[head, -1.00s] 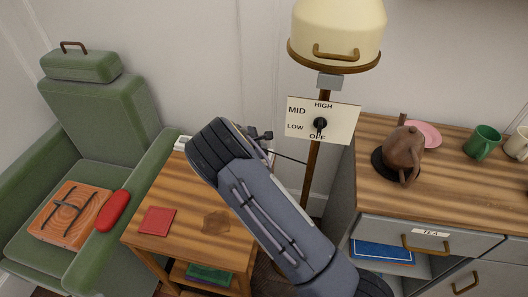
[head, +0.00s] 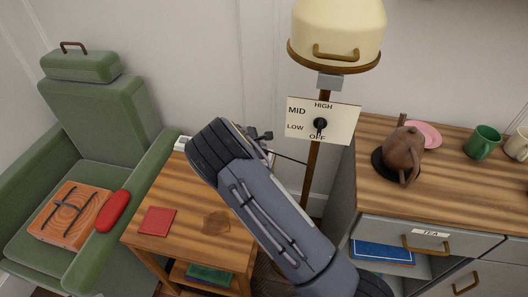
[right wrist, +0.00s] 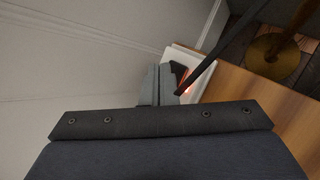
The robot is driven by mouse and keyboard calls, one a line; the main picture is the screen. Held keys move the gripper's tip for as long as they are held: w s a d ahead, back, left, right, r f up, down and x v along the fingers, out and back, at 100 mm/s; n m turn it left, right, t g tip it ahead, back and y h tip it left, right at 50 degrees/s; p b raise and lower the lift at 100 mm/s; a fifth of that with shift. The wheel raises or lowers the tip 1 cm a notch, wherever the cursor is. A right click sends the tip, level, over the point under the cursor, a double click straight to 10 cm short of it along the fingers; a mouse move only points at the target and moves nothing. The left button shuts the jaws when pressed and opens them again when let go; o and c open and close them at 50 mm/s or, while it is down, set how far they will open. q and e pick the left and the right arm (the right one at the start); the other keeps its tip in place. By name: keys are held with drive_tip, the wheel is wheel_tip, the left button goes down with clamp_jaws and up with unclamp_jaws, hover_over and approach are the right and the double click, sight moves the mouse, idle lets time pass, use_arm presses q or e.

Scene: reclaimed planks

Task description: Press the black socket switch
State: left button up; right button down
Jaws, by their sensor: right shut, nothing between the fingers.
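The white socket block (right wrist: 207,60) lies at the back of the wooden side table, against the wall. In the head view only its left end (head: 182,143) shows beside my right wrist. In the right wrist view the black switch (right wrist: 180,72) sits on the block, partly hidden by my fingers, with a red glow near its lower edge. My right gripper (right wrist: 167,84) is shut and empty, its fingertips at the switch. I cannot tell whether they touch it. My left gripper is not in view.
A dark cable or bar (right wrist: 207,65) crosses the block. The lamp pole with a dial plate (head: 340,120) stands to the right. The side table (head: 185,243) holds a red square (head: 157,220). A green armchair (head: 100,120) is left, a cabinet with a teapot (head: 403,150) right.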

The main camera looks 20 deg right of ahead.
drive_tip(key=shift+f, duration=0.2)
idle(0.4)
drive_tip(key=shift+f+b, duration=0.3)
drive_tip(key=shift+b, duration=0.1)
drive_tip(key=shift+r, duration=0.45)
drive_tip(key=shift+p, duration=0.3)
drive_tip(key=shift+r+p, duration=2)
drive_tip(key=shift+r, duration=1.1)
drive_tip(key=shift+f, duration=0.1)
